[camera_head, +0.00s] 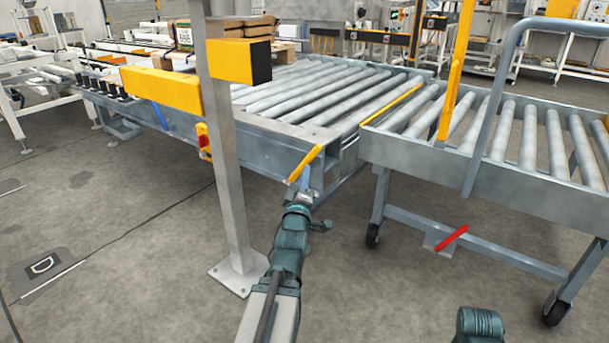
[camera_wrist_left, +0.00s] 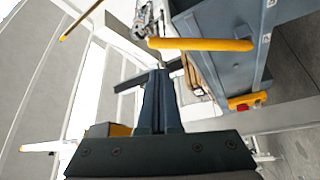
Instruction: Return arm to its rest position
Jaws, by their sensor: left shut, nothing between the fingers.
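My left arm reaches up from the bottom centre in the head view. Its gripper (camera_head: 305,175) is shut and empty, pointing away from me. It appears close to a short yellow bar (camera_head: 310,158) at the near corner of the roller conveyor (camera_head: 265,140); I cannot tell whether they touch. In the left wrist view the two dark blue fingers (camera_wrist_left: 157,78) lie together, with a yellow bar (camera_wrist_left: 205,44) just beyond their tips. Only a dark teal joint of my right arm shows at the bottom right of the head view; its gripper is out of sight.
A grey post (camera_head: 228,160) with yellow blocks stands just left of my left arm. A wheeled roller cart (camera_head: 500,185) with a red pedal (camera_head: 452,238) stands to the right. Boxes (camera_head: 205,35) sit at the conveyor's far end. Open floor (camera_head: 130,250) lies to the left.

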